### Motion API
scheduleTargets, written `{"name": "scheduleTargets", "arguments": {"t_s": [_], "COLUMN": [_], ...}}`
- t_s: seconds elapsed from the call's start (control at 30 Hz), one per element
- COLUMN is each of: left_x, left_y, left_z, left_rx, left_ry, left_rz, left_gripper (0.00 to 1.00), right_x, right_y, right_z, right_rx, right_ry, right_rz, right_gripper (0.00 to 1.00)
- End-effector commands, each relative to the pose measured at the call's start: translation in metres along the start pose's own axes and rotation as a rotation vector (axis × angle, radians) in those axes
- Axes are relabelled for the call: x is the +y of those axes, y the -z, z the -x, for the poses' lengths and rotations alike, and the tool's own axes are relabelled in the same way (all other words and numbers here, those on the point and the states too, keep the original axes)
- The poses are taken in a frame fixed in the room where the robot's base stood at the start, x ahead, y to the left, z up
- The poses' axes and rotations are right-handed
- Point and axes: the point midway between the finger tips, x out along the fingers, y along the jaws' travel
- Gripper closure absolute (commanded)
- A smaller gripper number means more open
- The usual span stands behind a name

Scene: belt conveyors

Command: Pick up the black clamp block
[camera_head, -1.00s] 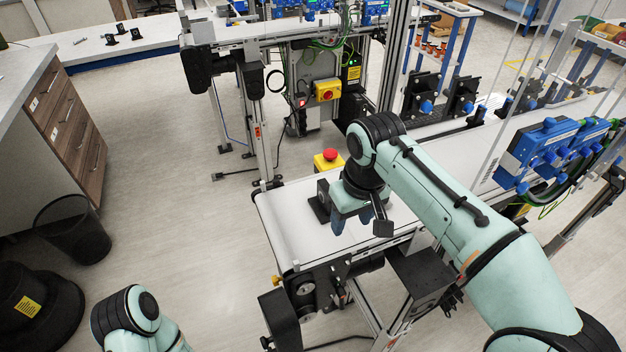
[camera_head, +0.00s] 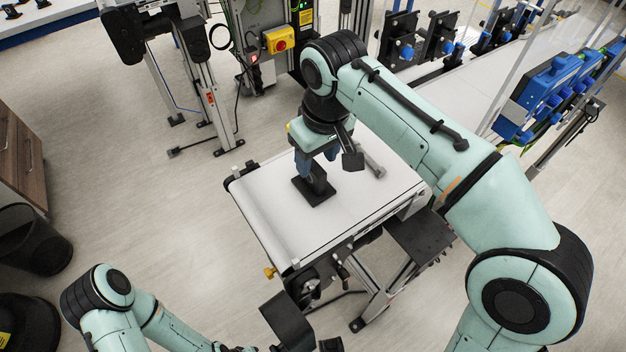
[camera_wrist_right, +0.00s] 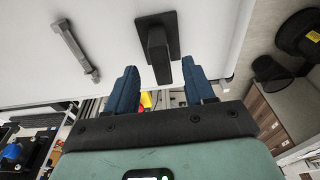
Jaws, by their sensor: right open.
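The black clamp block (camera_head: 316,190) stands on the white belt of the near conveyor, a flat base with an upright part. In the right wrist view the clamp block (camera_wrist_right: 157,48) lies just ahead of the fingers, its upright part pointing into the gap between them. My right gripper (camera_head: 318,163) is right over the block, fingers pointing down; part of the block is hidden behind them. In the right wrist view the gripper (camera_wrist_right: 160,85) has its two blue fingers spread, with nothing clasped. My left arm shows at the bottom left; its gripper is not clearly in view.
A grey bolt-like bar (camera_wrist_right: 75,48) lies on the belt beside the block; it also shows in the head view (camera_head: 372,161). The conveyor's white belt (camera_head: 275,212) is clear at its left end. A yellow box with a red button (camera_head: 278,40) stands behind.

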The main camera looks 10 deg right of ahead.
Motion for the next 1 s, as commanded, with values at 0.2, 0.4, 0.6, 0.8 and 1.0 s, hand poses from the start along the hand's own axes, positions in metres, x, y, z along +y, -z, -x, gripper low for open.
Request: {"name": "scheduleTargets", "arguments": {"t_s": [0.2,0.4,0.6,0.8,1.0], "left_x": [-0.002,-0.004,-0.005,-0.005,-0.005], "left_y": [0.0,-0.001,-0.001,-0.001,-0.001], "left_z": [-0.004,-0.012,-0.014,-0.013,-0.013], "left_rx": [-0.001,-0.003,-0.004,-0.004,-0.004], "left_ry": [0.0,0.001,0.002,0.002,0.002], "left_rz": [0.0,0.001,0.002,0.002,0.002], "left_gripper": [0.57,0.57,0.57,0.57,0.57], "right_x": [-0.001,-0.002,-0.002,-0.002,-0.002], "right_y": [0.0,0.001,0.001,0.001,0.001], "right_z": [-0.017,-0.048,-0.06,-0.06,-0.06], "right_rx": [-0.002,-0.003,0.001,0.001,0.001], "right_ry": [-0.001,-0.001,0.0,0.0,0.0], "right_rz": [0.001,0.001,0.0,0.0,-0.001], "right_gripper": [0.47,0.47,0.47,0.53,1.0]}}
